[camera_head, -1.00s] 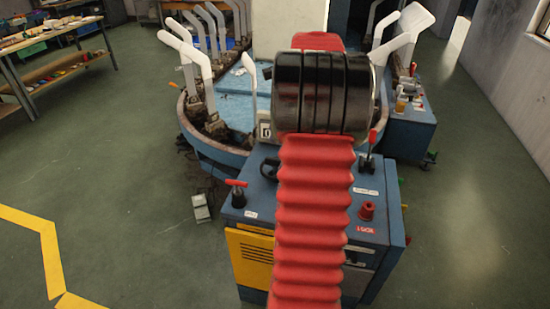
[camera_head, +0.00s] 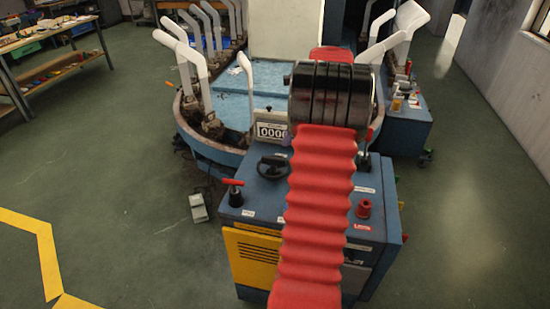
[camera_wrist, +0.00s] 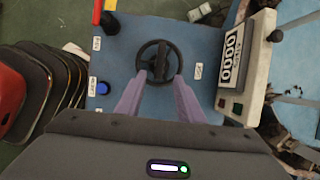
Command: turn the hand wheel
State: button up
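The black hand wheel (camera_head: 273,167) lies on top of the blue control cabinet, just left of my red arm in the head view. In the wrist view the hand wheel (camera_wrist: 159,62) is straight ahead, with a dark bar across its middle. My gripper (camera_wrist: 163,83) shows there as two purple fingers, spread apart with nothing between them. Their tips overlap the near rim in the picture; I cannot tell whether they touch it. In the head view my gripper is hidden behind my arm.
A counter box (camera_head: 270,128) reading zeros stands behind the wheel; it also shows in the wrist view (camera_wrist: 245,68). A red-handled lever (camera_head: 234,190) is left of the wheel, and a red knob (camera_head: 364,208) is on the right. A blue button (camera_wrist: 103,88) sits near the wheel.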

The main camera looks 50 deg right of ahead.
aim_at(275, 159)
jog(key=x, duration=1.1)
jog(key=shift+f, duration=0.2)
jog(key=shift+c, duration=0.3)
grip_shut()
jog(key=shift+w+a, duration=0.15)
jog(key=shift+a, duration=0.35)
jog(key=shift+d, duration=0.3)
